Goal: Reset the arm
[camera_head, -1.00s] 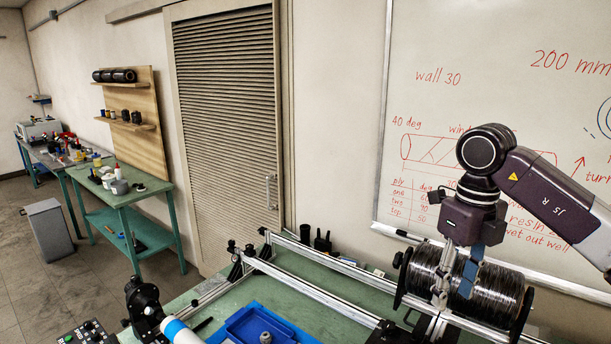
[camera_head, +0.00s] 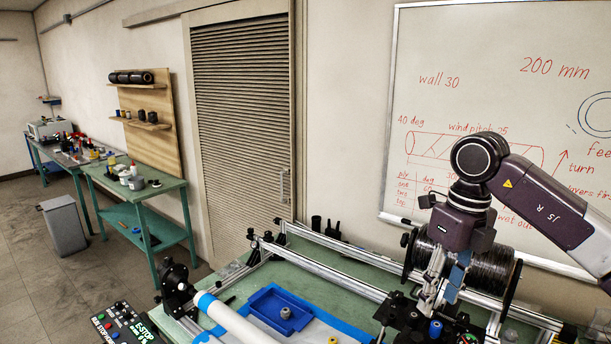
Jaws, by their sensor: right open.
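My right gripper (camera_head: 447,286) comes in from the right, pointing down. It is open, with its fingers in front of the black spool of carbon tow (camera_head: 485,268). I see nothing between its fingers. The gripper hides part of the spool, and I cannot tell whether it touches it. My left gripper is not in view.
A frame of metal rails (camera_head: 335,274) runs across the green table. A white tube (camera_head: 238,318) with a blue band lies near a blue tray (camera_head: 268,305) holding a grey part. A control box (camera_head: 128,326) sits front left. The left floor is mostly clear.

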